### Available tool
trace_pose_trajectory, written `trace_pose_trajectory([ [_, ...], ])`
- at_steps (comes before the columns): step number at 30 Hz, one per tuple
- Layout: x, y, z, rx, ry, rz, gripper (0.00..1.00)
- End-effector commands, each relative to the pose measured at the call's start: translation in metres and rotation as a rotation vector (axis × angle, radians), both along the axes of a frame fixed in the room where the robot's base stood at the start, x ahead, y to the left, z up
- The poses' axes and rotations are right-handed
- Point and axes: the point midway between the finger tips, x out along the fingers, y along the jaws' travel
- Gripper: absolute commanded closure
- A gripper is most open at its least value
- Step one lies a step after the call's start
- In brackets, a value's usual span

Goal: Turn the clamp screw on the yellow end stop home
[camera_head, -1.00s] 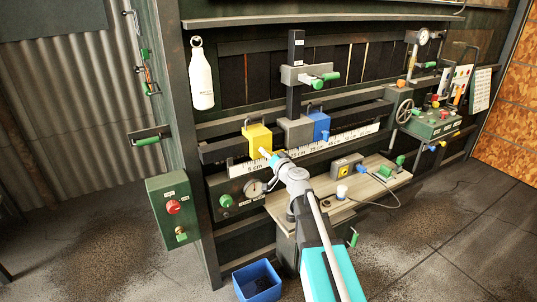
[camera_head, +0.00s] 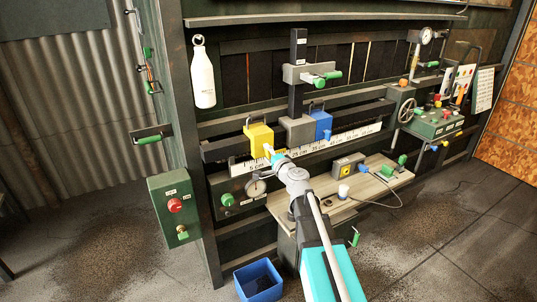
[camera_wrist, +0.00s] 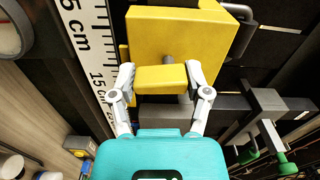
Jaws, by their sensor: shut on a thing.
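The yellow end stop (camera_head: 257,137) is a block on the dark rail beside the white cm scale (camera_head: 286,151). It also fills the top of the wrist view (camera_wrist: 185,40). A yellow bar-shaped screw handle (camera_wrist: 162,78) stands out from its face on a grey shaft. My gripper (camera_wrist: 160,82) has one finger at each end of this handle and is shut on it. The handle lies nearly crosswise in the wrist view. In the head view my gripper (camera_head: 270,151) is at the front of the block, and the handle is mostly hidden there.
A grey block (camera_head: 298,129) and a blue block (camera_head: 322,124) sit to the right on the rail. A gauge (camera_head: 256,187) is below the scale. A wooden shelf (camera_head: 375,190) with small items is at lower right; a blue bin (camera_head: 258,279) stands on the floor.

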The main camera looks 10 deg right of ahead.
Motion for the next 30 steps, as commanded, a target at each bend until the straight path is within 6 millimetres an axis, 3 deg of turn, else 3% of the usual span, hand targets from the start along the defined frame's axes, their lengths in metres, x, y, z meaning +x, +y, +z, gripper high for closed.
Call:
trace_pose_trajectory([
  [17, 0.0005, 0.0017, 0.0, 0.05, 0.015, 0.004, 0.85],
  [18, 0.0005, 0.0017, 0.0, 0.049, 0.015, 0.004, 0.34],
  [23, 0.0003, 0.0013, 0.0001, 0.048, 0.016, 0.003, 0.04],
  [30, 0.0001, 0.0008, 0.0, 0.048, 0.016, 0.001, 0.03],
])
